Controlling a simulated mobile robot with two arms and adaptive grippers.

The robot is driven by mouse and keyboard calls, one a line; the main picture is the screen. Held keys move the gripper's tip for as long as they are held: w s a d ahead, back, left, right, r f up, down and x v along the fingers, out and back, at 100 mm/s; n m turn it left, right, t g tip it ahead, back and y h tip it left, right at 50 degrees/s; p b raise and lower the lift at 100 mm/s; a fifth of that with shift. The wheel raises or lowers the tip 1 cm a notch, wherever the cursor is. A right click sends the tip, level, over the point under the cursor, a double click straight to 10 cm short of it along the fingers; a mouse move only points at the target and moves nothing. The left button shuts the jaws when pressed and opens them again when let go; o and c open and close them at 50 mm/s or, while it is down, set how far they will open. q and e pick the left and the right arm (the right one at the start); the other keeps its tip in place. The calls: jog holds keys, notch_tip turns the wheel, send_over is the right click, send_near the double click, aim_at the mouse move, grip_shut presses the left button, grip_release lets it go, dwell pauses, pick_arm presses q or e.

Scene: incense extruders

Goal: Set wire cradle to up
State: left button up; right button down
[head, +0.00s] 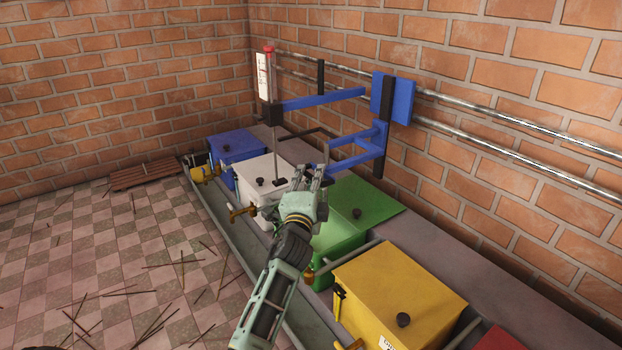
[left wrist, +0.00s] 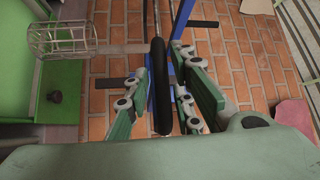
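In the left wrist view, the wire cradle (left wrist: 62,40) is a small metal mesh basket at upper left, joined to a grey rod near a dark handle (left wrist: 159,85). My left gripper (left wrist: 165,125) has its fingers apart, one on each side of the dark handle in the picture; I cannot tell if they touch it. In the head view, my left gripper (head: 311,172) is above the row of boxes, close to the lower arm of the blue frame (head: 350,163). I cannot make out the cradle in the head view. My right gripper is not in view.
The blue frame hangs from metal rails (head: 480,140) along the brick wall. Below stand a blue box (head: 237,147), a white box (head: 262,170), a green box (head: 335,240) and a yellow box (head: 395,285). Brass taps face the tiled floor (head: 120,260), scattered with sticks.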

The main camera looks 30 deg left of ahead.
pick_arm(q)
jog(key=shift+o, duration=0.5)
jog(key=v, duration=1.2)
